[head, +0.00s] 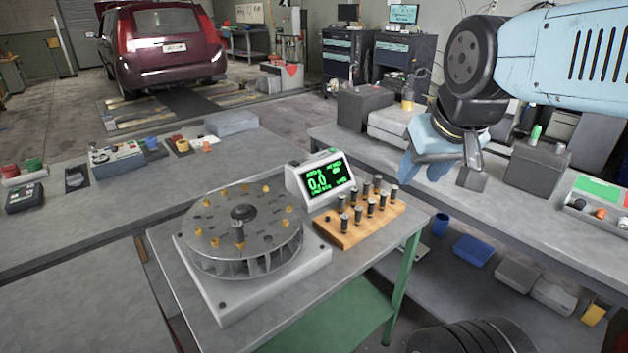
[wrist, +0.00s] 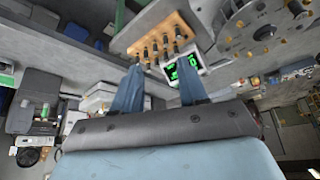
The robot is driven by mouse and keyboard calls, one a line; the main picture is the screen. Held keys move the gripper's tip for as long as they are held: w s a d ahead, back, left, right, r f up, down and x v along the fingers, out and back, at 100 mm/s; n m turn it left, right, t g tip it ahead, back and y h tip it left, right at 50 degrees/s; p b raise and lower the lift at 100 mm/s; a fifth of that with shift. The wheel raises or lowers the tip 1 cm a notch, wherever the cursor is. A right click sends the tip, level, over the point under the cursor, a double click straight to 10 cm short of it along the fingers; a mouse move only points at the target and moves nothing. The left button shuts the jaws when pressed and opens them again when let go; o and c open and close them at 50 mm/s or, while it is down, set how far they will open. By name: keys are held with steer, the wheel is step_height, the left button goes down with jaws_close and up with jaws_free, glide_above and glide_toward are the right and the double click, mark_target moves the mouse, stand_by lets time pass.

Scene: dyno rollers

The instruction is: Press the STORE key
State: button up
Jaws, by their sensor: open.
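No key labelled STORE can be read in either view. A white display unit (head: 299,185) with a lit green screen showing 0.0 stands on the small grey table, behind the slotted rotor. Small spots sit along its top edge, too small to tell as keys. It also shows in the wrist view, its screen (wrist: 183,71) upside down beside the right finger. A control box with small buttons (head: 117,152) lies on the left bench, its labels unreadable. My gripper (head: 440,172) is open and empty, in the air right of the display unit. Its two blue fingers (wrist: 160,66) show in the wrist view.
The rotor (head: 220,222) with yellow clips sits on a white base at the table's front left. Behind my gripper is a bench with a grey box (head: 535,170). The air above the table is free.

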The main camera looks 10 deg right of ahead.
jaws_close()
stand_by(1.4)
